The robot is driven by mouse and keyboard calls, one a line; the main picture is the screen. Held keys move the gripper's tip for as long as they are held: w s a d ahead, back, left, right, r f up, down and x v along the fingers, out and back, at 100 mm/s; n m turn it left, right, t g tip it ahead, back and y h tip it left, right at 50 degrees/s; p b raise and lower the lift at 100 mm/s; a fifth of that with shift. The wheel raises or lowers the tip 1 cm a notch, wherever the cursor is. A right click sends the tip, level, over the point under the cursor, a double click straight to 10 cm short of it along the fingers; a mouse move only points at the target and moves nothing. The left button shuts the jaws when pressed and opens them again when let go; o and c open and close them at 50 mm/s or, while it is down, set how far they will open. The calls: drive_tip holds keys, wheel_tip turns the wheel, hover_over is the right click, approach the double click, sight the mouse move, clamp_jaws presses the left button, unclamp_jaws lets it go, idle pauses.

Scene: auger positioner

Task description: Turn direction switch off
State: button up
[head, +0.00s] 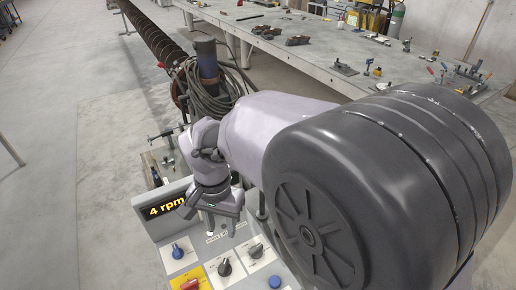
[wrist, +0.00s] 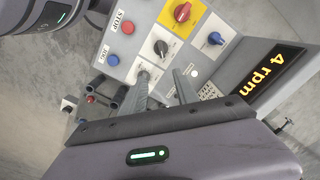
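The control panel (head: 208,250) has two black selector knobs on white plates in the head view, one at the middle (head: 225,267) and one to its right (head: 256,250). Their labels are too small to read, so I cannot tell which is the direction switch. In the wrist view one black knob (wrist: 161,47) shows clearly; the other seems largely hidden behind the left finger. My gripper (head: 221,231) hangs above the panel's upper part. In the wrist view its fingers (wrist: 161,76) are apart with nothing held between them.
A lit display (head: 166,206) reads 4 rpm. The panel also carries a blue knob (head: 178,251), a red knob (head: 188,284) on yellow, a blue button (head: 274,281) and a red stop button (wrist: 127,27). A long auger (head: 155,37) and a workbench (head: 300,50) stand behind.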

drive_tip(key=b, duration=0.2)
hover_over(224, 266)
wheel_tip(224, 266, down, 6)
wheel_tip(224, 266, down, 12)
drive_tip(key=b, duration=0.3)
drive_tip(key=shift+r+b, duration=0.25)
drive_tip(key=shift+b, duration=0.15)
drive_tip(key=shift+c, duration=0.3)
clamp_jaws()
